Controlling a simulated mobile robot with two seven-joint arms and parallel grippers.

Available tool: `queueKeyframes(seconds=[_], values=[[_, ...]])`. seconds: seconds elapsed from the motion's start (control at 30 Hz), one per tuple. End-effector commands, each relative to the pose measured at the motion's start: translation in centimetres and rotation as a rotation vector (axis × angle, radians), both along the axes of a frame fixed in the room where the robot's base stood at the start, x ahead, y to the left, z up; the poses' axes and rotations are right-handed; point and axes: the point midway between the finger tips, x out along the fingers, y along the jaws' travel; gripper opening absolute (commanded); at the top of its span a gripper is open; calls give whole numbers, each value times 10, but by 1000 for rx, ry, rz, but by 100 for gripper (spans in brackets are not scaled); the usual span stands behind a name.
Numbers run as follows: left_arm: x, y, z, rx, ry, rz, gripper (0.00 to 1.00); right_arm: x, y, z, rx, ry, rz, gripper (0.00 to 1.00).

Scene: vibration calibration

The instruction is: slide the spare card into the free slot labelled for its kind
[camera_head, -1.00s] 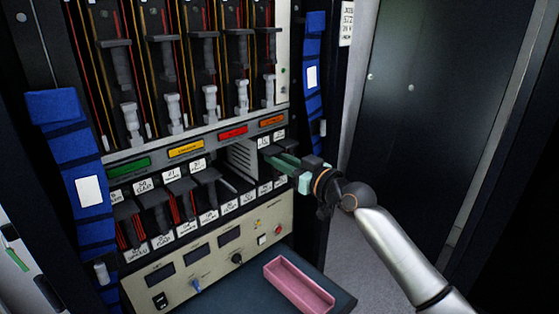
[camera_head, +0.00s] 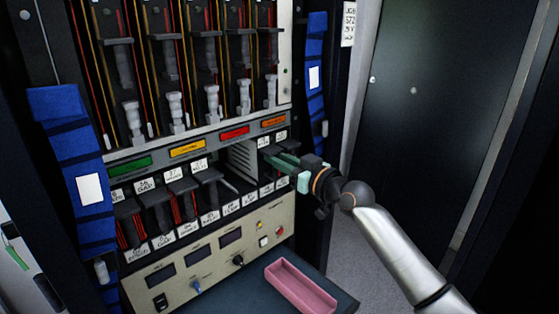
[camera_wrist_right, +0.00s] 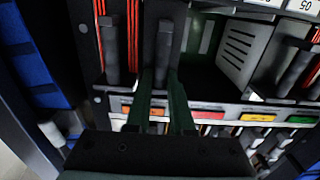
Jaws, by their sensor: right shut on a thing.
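My right gripper (camera_head: 282,159) reaches in from the right to the right end of the lower card row, below the orange label. Its green fingers (camera_wrist_right: 162,98) are shut on the dark grey handle of a card (camera_wrist_right: 165,45) in the right wrist view. That card stands in line with the neighbouring card (camera_wrist_right: 110,50), which has red wiring. How deep it sits in the row cannot be told. An open bay with a pale slotted wall (camera_head: 242,158) lies just left of the gripper; it also shows in the wrist view (camera_wrist_right: 237,48). My left gripper is not in view.
Green (camera_head: 130,164), yellow (camera_head: 187,148), red (camera_head: 234,132) and orange (camera_head: 273,122) labels run above the lower row. Small white tags have print too small to read surely. An empty pink tray (camera_head: 300,287) lies on the dark shelf below the control panel (camera_head: 210,245).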

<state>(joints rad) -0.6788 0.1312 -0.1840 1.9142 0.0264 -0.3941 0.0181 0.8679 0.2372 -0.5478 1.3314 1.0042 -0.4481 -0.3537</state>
Motion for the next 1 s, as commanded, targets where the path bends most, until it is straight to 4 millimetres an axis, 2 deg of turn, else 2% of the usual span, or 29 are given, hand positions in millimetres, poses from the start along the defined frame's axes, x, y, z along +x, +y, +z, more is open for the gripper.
queueKeyframes(seconds=[0.2, 0.23, 0.53, 1.0], values=[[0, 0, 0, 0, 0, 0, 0, 0, 1, 4, 4, -6, 0, 0], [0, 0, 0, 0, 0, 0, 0, 0, 1, 4, 4, -6, 0, 22], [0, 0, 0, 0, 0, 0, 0, 0, 1, 3, 3, -5, 0, 56], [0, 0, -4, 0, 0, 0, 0, 0, 0, -3, 1, -1, -1, 56]])
